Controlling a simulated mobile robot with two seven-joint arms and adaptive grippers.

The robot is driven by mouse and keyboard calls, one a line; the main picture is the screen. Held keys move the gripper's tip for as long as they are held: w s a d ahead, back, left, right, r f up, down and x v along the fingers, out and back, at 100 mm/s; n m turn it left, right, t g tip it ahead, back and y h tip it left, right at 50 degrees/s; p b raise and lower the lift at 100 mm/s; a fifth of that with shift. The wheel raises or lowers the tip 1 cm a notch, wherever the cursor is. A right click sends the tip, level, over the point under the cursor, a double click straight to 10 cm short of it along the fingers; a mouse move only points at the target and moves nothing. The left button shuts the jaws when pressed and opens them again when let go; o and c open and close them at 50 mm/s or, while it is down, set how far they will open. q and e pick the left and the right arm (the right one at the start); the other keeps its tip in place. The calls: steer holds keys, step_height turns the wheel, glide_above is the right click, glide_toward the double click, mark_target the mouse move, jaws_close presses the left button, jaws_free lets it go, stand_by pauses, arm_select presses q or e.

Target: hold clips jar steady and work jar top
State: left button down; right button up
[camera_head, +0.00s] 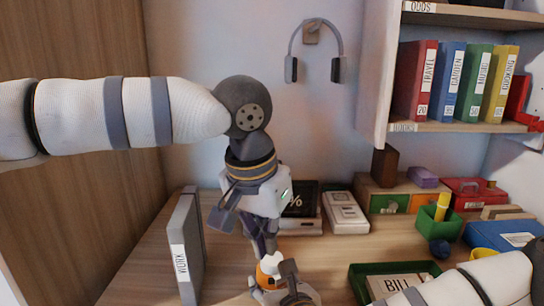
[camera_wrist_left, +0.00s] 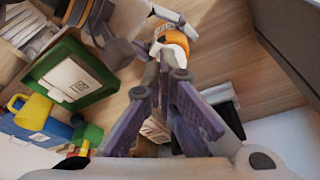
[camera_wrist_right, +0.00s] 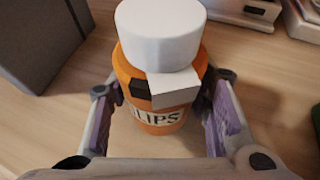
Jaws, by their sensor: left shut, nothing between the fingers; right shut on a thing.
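The clips jar (camera_wrist_right: 158,118) is orange with a white lid (camera_wrist_right: 158,35) and stands upright on the desk. A pale grey block and a dark patch show at its front; I cannot tell what they are. My right gripper (camera_wrist_right: 163,95) is shut on the jar, one finger on each side. The jar also shows low in the head view (camera_head: 264,276), partly hidden by my right gripper. My left gripper (camera_head: 264,248) points down just above the jar, shut and empty. In the left wrist view its fingertips lie near the jar (camera_wrist_left: 176,40); contact is not clear.
A grey binder (camera_head: 186,245) stands left of the jar. A green tray (camera_head: 358,284) with a bill lies to the right. A white device (camera_head: 345,212) and a dark-screened one (camera_head: 300,203) stand behind. Shelves with several coloured binders (camera_head: 450,85) hang at upper right.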

mark_target(272, 262)
steer(key=shift+d+f, duration=0.1)
steer(key=shift+f, duration=0.1)
arm_select(q)
step_height(272, 262, down, 6)
steer(key=w+a, duration=0.2)
steer(key=shift+a, duration=0.25)
arm_select(e)
steer(key=shift+s, duration=0.1)
